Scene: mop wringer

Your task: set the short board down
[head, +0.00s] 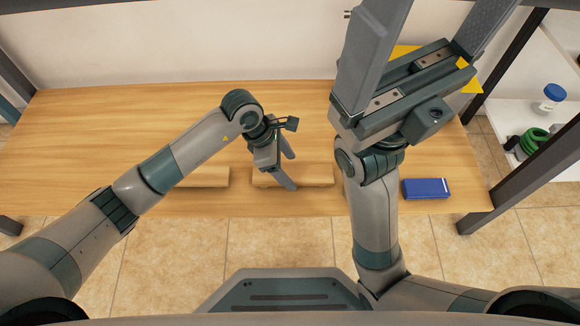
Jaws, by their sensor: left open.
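Two light wooden boards lie near the front edge of the wooden table. One board (318,175) is in the middle, partly covered by my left gripper. The other board (208,177) is to its left, partly behind my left arm, so I cannot tell which is the short one. My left gripper (289,171) is open at the middle board, its fingers pointing down and right; whether it touches the board is unclear. My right gripper (435,22) is raised close to the camera, its fingers wide apart with nothing between them.
A blue box (426,188) lies at the table's front right. A yellow item (470,86) is partly hidden behind my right gripper. A shelf at the right holds a white jar with a blue lid (550,97) and a green coil (533,140). The table's left (80,140) is clear.

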